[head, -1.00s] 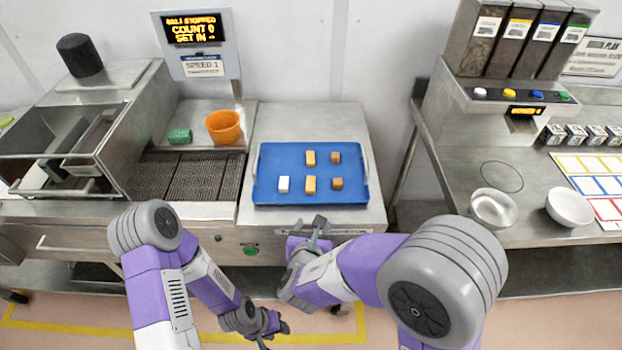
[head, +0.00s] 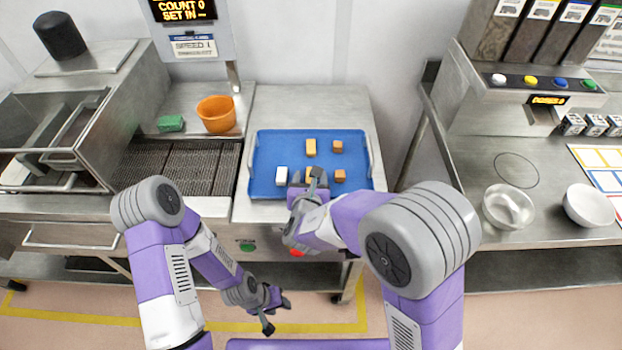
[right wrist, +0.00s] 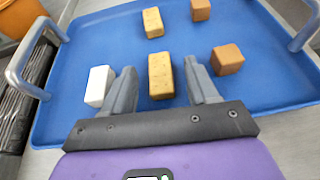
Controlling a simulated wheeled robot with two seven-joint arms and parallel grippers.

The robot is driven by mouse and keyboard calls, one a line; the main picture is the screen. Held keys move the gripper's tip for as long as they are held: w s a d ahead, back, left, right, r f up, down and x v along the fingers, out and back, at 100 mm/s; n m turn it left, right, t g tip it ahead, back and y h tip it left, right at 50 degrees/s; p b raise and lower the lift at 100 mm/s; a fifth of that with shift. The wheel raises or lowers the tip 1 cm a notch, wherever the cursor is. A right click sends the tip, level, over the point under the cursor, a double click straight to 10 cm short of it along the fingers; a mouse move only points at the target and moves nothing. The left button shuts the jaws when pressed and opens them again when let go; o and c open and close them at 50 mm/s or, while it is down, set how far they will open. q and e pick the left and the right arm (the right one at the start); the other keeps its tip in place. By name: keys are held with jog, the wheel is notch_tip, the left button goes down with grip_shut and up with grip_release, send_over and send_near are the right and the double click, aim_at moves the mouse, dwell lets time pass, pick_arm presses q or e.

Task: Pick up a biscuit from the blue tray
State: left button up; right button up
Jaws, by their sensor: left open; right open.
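The blue tray (head: 262,152) lies on the steel bench and also fills much of the right wrist view (right wrist: 85,45). Several small blocks sit on it: tan biscuits (head: 311,147) (right wrist: 161,76), brown pieces (head: 337,146) (right wrist: 227,60) and a white block (head: 282,175) (right wrist: 99,86). My right gripper (right wrist: 159,68) is open and empty at the tray's near side, its fingers on either side of the nearer tan biscuit. I cannot tell whether they touch it. In the head view this gripper partly hides that biscuit. My left gripper (head: 274,309) is open and empty, low in front of the bench.
An orange tub (head: 216,114) and a green block (head: 170,124) stand behind the dark conveyor (head: 178,167), left of the tray. The tray has raised metal handles (right wrist: 25,70) at its sides. Bowls (head: 508,207) stand on the right bench.

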jog(key=shift+f, duration=0.15)
grip_shut()
